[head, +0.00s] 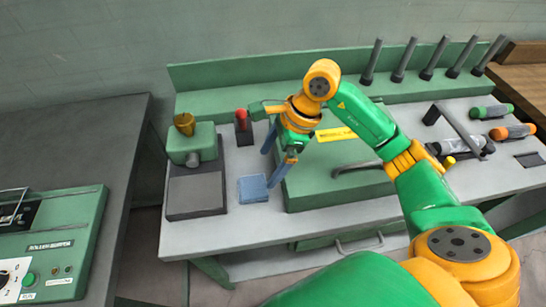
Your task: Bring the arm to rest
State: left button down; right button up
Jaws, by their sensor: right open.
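My right arm, green and orange, reaches in from the lower right over the workbench (225,239). My right gripper (267,171) has its two blue fingers spread apart, with nothing between them. It hangs over the bench, at the left end of a green raised box (335,184). A small blue square pad (252,189) lies close to the fingers in the picture. I cannot tell how high the fingertips are above the bench. My left gripper is not in view.
A green device with a brass cup (184,123) and a red-topped part (241,118) stand left of the gripper. Several dark pegs (400,62) line the back. A green spool (491,111) and an orange spool (513,132) lie at right. A green control box (75,215) sits at left.

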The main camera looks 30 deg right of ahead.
jog(key=v, duration=0.2)
jog(key=shift+d+r, duration=0.1)
jog(key=shift+r, duration=0.25)
